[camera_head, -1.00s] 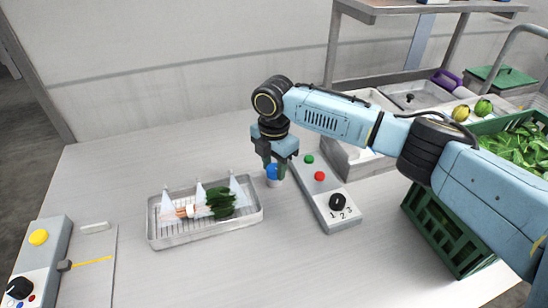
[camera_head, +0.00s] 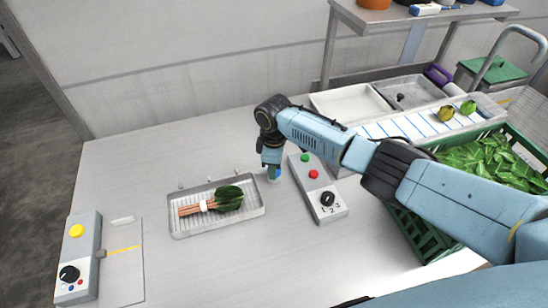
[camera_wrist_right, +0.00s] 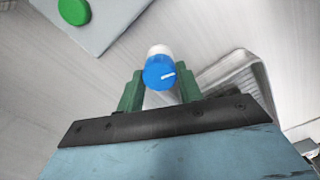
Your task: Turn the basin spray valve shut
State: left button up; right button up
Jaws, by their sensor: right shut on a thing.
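The spray valve is a small blue knob (camera_head: 279,174) on a white base, just right of the basin; in the wrist view the knob (camera_wrist_right: 159,72) shows a white mark pointing right. My right gripper (camera_head: 271,170) points down at it, and its green fingers (camera_wrist_right: 160,88) are shut on the knob's sides. The shallow metal basin (camera_head: 176,228) has a ribbed floor and holds a banded bunch of greens (camera_head: 228,198). No spray shows over it. My left gripper is not in view.
A grey control box (camera_head: 328,214) with green and red buttons and a numbered dial stands right of the valve. A green crate of leaves (camera_head: 412,232) is further right, under my right arm. Another control box (camera_head: 80,250) is at the left. The front middle of the table is clear.

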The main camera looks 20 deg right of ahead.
jog(key=m+p, duration=0.2)
jog(key=m, duration=0.1)
jog(key=shift+r, duration=0.1)
jog(key=shift+m+p, duration=0.55)
jog(key=shift+m, duration=0.85)
jog(key=o, duration=1)
jog(key=shift+r, duration=0.45)
jog(key=shift+r+p, duration=0.85)
jog(key=shift+r, duration=5.35)
